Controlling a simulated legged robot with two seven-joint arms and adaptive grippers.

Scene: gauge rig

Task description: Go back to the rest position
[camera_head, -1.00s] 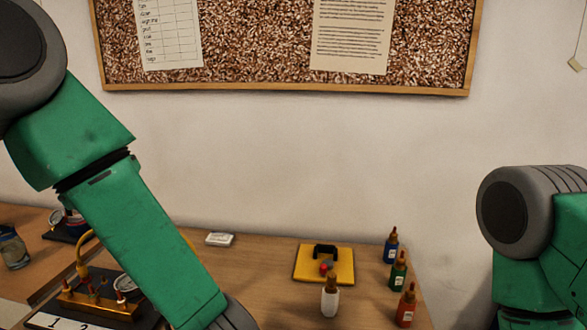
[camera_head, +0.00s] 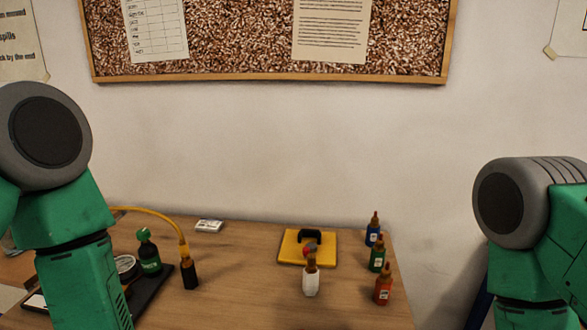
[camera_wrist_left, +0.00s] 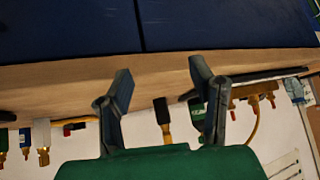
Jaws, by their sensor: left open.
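My left gripper (camera_wrist_left: 160,82) shows in the left wrist view with its two fingers spread apart and nothing between them. It is in front of the table's edge (camera_wrist_left: 70,88), beside the dark blue front (camera_wrist_left: 220,25). In the head view my left arm (camera_head: 75,250) comes down at the left, and its gripper is out of the picture. My right arm (camera_head: 530,240) hangs at the right, and its gripper is out of view.
On the table (camera_head: 240,280) stand a green-capped bottle (camera_head: 149,255), a black-bodied fitting (camera_head: 190,272) on a yellow hose (camera_head: 160,215), a white bottle (camera_head: 310,282), a yellow plate (camera_head: 290,250) and blue, green and red bottles (camera_head: 383,288). A corkboard (camera_head: 240,35) hangs behind.

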